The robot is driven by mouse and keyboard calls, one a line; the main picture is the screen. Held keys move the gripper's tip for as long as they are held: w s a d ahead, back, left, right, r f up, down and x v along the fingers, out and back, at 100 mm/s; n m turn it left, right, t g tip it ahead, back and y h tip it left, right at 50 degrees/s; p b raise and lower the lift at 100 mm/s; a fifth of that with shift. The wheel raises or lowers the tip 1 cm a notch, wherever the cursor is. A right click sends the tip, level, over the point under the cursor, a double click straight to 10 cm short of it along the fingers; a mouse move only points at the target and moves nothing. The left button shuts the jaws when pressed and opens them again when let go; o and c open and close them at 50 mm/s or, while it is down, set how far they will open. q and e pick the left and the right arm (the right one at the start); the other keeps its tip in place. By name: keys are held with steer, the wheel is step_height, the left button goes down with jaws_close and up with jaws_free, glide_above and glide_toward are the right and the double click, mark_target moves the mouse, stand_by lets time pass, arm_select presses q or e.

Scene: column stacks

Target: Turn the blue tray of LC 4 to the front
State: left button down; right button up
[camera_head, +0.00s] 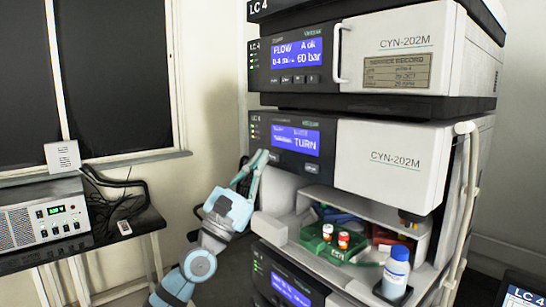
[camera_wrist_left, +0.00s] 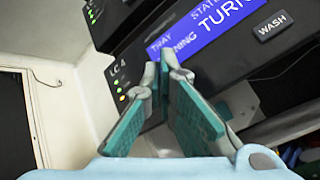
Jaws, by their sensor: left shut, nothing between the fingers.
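The LC 4 unit carries a black panel (camera_head: 275,140) with a lit blue screen (camera_head: 297,138) reading TURN, which also shows in the left wrist view (camera_wrist_left: 205,30). Below, in its open bay, a green tray (camera_head: 318,248) with two capped vials is at the front. The blue tray (camera_head: 335,214) is behind it, partly hidden, and a red tray (camera_head: 385,236) is to the right. My left gripper (camera_head: 262,155) is shut and empty, with its fingertips at the panel's left part, beside the screen. I cannot tell whether they touch it. My right gripper is not in view.
A blue-capped white bottle (camera_head: 396,272) stands at the bay's right front. More units sit above and below. A power supply (camera_head: 45,212) is on a table at the left.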

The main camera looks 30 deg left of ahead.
arm_select(q)
steer(key=s+p, duration=0.1)
steer(key=s+a+p, duration=0.1)
steer(key=s, duration=0.3)
steer(key=shift+a+p, duration=0.25)
steer(key=shift+p, duration=0.15)
steer(key=shift+w, duration=0.15)
